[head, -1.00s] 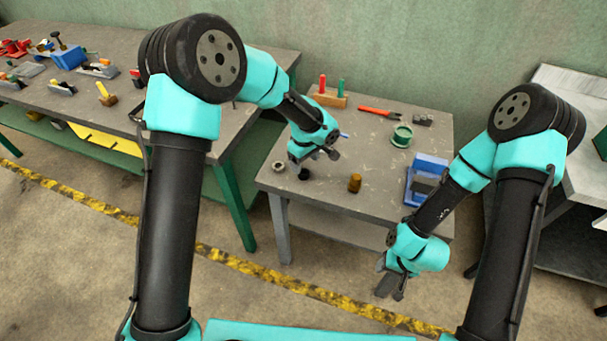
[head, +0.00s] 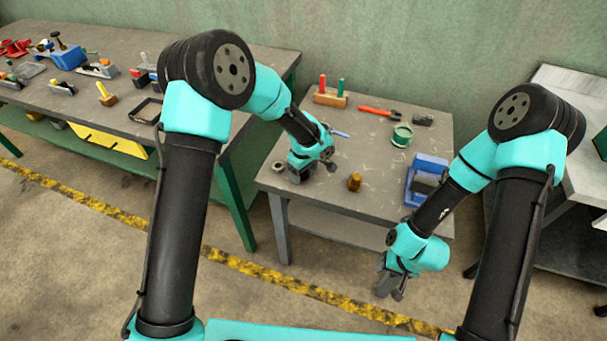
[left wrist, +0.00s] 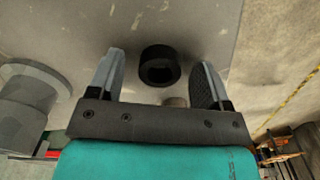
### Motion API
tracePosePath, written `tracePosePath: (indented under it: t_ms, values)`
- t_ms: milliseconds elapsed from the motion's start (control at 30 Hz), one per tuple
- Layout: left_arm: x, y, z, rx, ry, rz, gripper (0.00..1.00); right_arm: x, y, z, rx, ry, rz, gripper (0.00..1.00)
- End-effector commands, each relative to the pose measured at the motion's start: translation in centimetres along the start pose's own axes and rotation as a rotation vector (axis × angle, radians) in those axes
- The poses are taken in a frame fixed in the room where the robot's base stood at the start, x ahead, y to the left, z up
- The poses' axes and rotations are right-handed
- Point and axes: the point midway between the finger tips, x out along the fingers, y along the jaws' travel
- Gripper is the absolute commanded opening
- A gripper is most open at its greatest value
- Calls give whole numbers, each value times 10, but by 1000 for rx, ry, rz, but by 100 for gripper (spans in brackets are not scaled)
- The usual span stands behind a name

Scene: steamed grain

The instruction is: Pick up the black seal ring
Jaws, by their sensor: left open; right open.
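The black seal ring (left wrist: 160,66) lies on the grey table top, between the two finger tips of my left gripper (left wrist: 161,62) in the left wrist view. The fingers are open, with a visible gap on either side of the ring. In the head view my left gripper (head: 309,174) is low over the near left part of the small table (head: 325,201) and hides the ring. My right gripper (head: 390,284) is open and empty, in front of the table's near right edge.
A grey metal nut (head: 279,166) sits left of my left gripper, and a brass piece (head: 355,181) to its right.

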Motion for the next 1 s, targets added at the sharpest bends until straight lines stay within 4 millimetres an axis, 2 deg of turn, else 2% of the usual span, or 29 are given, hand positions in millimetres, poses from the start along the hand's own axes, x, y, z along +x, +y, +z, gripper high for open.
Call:
tracePosePath:
  t_ms: [100, 667, 1000]
  values:
    - [0, 0, 0, 0, 0, 0, 72, 0, 0, 0, 0, 0, 0, 43]
    - [0, 0, 0, 0, 0, 0, 19, 0, 0, 0, 0, 0, 0, 43]
    - [-3, 0, 0, 0, 0, 1, 18, 0, 0, 0, 0, 0, 0, 43]
